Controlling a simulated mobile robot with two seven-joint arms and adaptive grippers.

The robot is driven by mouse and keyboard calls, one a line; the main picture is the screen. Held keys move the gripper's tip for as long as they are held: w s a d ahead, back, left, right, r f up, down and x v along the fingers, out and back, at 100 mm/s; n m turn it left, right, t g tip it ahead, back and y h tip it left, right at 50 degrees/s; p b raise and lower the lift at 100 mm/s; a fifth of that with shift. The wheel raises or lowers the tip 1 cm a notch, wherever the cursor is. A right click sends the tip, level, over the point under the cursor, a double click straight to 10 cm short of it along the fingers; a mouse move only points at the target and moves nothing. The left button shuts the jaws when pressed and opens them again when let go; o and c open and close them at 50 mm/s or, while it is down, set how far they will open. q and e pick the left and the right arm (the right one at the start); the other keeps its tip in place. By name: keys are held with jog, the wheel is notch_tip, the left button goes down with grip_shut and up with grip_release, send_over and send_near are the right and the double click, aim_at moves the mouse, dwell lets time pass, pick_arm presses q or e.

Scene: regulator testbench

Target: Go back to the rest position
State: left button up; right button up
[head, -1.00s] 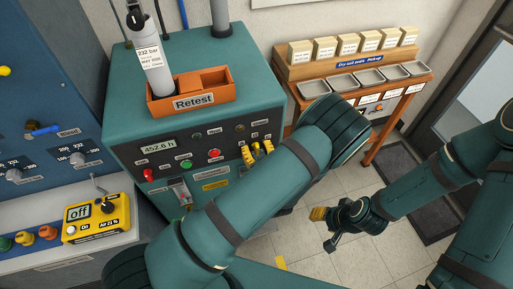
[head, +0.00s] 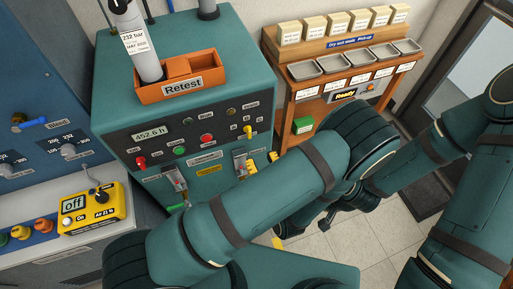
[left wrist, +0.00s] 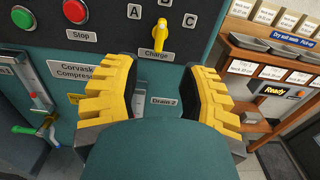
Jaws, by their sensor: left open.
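My left gripper (head: 262,163) is by the front of the teal compressor cabinet (head: 235,75), partly hidden by my left forearm. In the left wrist view its yellow fingers (left wrist: 160,75) are spread apart with nothing between them. The yellow Charge knob (left wrist: 160,38) is above and beyond the fingertips, apart from them; it also shows in the head view (head: 248,131). A "Drain 2" label (left wrist: 163,101) shows between the fingers. My right gripper (head: 330,220) is mostly hidden behind my left arm, so its fingers cannot be made out.
An orange Retest tray (head: 210,88) holding a grey cylinder (head: 135,45) sits on the cabinet. A wooden seal stand (head: 285,75) with trays is at the back right. A blue panel (head: 45,100) and yellow analyser (head: 97,207) are left. Tiled floor (head: 315,248) lies right of the cabinet.

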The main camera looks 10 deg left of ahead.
pick_arm(q)
jog(key=shift+s+d, duration=0.25)
jog(key=shift+s, duration=0.1)
dwell(0.3)
